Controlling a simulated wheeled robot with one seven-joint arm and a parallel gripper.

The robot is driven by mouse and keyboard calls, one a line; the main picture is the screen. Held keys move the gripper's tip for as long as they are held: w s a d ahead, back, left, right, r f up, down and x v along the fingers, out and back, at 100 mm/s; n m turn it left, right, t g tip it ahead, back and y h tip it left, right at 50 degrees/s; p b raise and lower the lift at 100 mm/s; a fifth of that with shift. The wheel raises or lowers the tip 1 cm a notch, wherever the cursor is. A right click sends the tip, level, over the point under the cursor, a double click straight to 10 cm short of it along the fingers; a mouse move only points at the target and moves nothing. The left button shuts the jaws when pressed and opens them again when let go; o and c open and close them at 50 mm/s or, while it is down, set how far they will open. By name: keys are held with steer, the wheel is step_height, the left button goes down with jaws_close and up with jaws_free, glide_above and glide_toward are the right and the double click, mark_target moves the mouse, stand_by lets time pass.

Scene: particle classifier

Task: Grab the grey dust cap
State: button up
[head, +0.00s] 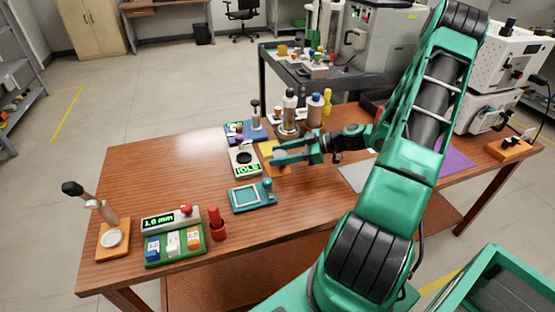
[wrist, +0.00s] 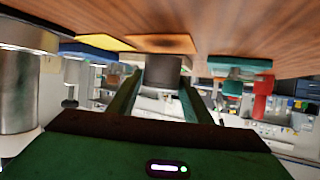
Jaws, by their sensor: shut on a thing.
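My gripper (head: 284,158) reaches in low over the middle of the wooden table, pointing left. Its two green fingers also show in the wrist view (wrist: 160,92), shut on the grey dust cap (wrist: 162,71), a short dark grey cylinder between the fingertips. In the head view the cap (head: 281,153) is small and partly hidden by the fingers. It is at or just above an orange plate (head: 267,147); I cannot tell whether it touches the plate.
A device reading IDLE (head: 244,162) stands left of the gripper and a teal framed stand (head: 252,196) in front of it. The table's left rear is clear.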

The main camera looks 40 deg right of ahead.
steer(key=r, duration=0.2)
steer(key=shift+s+a+r, duration=0.1)
steer(key=shift+a+r, duration=0.3)
steer(key=s+a+r, duration=0.3)
steer(key=a+r, duration=0.3)
steer(key=a, duration=0.4)
steer(key=shift+s, duration=0.3)
